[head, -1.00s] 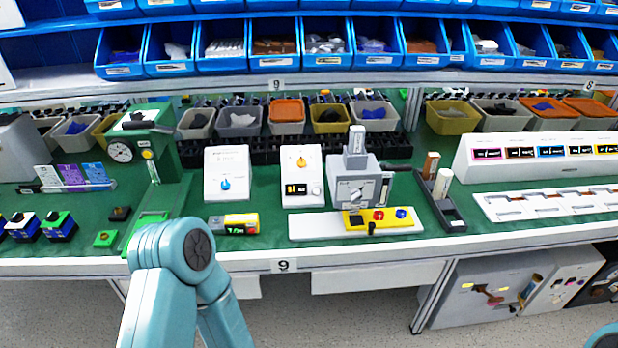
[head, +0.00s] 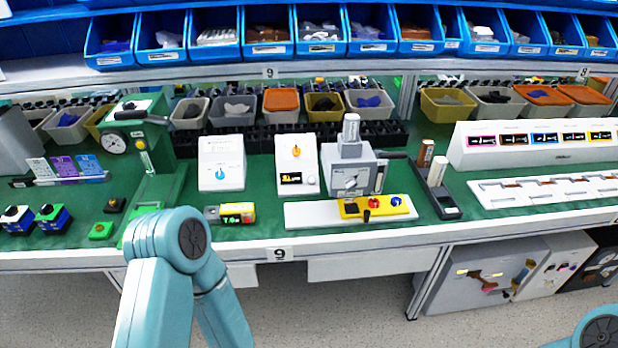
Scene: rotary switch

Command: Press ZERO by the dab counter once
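No label reading ZERO or dab counter is legible, so I cannot tell which device is the counter. A small yellow box with a lit green display (head: 237,213) lies near the bench front. Behind it is a white box with an orange knob and a dark display (head: 298,166). To the right, a grey machine (head: 350,170) stands behind a yellow panel (head: 376,208) with a red button (head: 374,202), a blue button (head: 396,201) and a black knob. Neither gripper is in view; only my arm links show at the lower left and lower right corner.
A white box with a blue knob (head: 221,165) stands left of the orange-knob box. A green press with a dial (head: 145,140) is farther left. A black tray with upright cylinders (head: 440,200) is at the right. Bins line the back.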

